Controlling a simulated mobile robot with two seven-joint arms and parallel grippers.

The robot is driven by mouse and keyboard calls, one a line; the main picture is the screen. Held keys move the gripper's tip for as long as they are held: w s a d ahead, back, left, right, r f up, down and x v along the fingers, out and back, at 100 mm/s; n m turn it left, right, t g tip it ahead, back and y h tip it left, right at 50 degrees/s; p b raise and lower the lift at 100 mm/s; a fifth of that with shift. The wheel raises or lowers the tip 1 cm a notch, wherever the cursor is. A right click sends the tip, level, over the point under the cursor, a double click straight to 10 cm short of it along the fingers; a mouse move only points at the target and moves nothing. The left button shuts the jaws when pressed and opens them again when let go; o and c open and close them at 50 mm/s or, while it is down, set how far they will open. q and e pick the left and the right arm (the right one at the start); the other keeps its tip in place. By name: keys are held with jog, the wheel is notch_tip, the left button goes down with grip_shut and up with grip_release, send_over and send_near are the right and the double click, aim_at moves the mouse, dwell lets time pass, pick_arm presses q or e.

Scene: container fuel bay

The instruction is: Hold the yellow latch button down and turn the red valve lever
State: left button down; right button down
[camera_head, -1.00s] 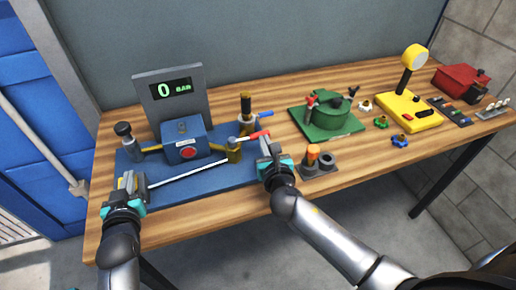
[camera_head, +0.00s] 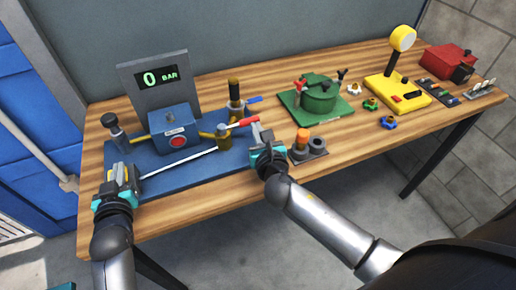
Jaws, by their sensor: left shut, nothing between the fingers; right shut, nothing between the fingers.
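The red valve lever (camera_head: 244,124) points right from a brass valve (camera_head: 223,139) on the blue base plate (camera_head: 190,168). My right gripper (camera_head: 256,132) is shut and empty at the lever's right end; I cannot tell whether they touch. My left gripper (camera_head: 119,177) is shut and empty at the plate's left front corner. A small yellow part (camera_head: 136,178) shows beside its fingers; it may be the latch button, mostly hidden by the gripper. I cannot tell whether it is pressed. A thin white rod (camera_head: 180,163) runs from there towards the brass valve.
A blue box (camera_head: 173,121) with a red button stands before a display (camera_head: 157,78) reading 0 BAR. An orange-topped fitting (camera_head: 303,137) stands close right of my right gripper. A green pot (camera_head: 319,96), yellow device (camera_head: 398,94) and red box (camera_head: 447,60) stand further right.

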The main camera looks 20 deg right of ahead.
pick_arm(q)
jog(key=shift+f, duration=0.3)
pick_arm(e)
jog(key=d+v, duration=0.2)
jog(key=v, duration=1.1)
jog(key=shift+s, duration=0.2)
jog(key=shift+a, duration=0.1)
